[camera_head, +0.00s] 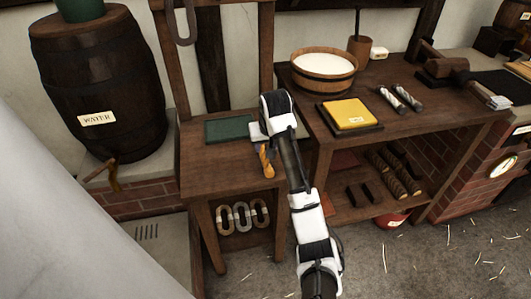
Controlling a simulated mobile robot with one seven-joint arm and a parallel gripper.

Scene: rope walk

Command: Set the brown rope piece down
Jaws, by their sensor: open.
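My arm reaches up from the bottom of the picture to the small wooden table (205,175). My gripper (259,133) is low over the table's right side, beside a dark green mat (228,130). Its fingers are small and partly hidden by the wrist. An orange-brown piece (266,161) lies at the table's front right, just below the gripper in the picture; I cannot tell whether it is the brown rope piece. Rope-like loops (242,216) in grey and tan hang or stand under the table top. I see no rope clearly between the fingers.
A water barrel (100,85) stands at the left. The right bench (390,125) bears a wooden tub (323,72), a yellow block (349,113) on a dark board, two wrapped rolls and a mallet-like tool. The small table's front left is clear.

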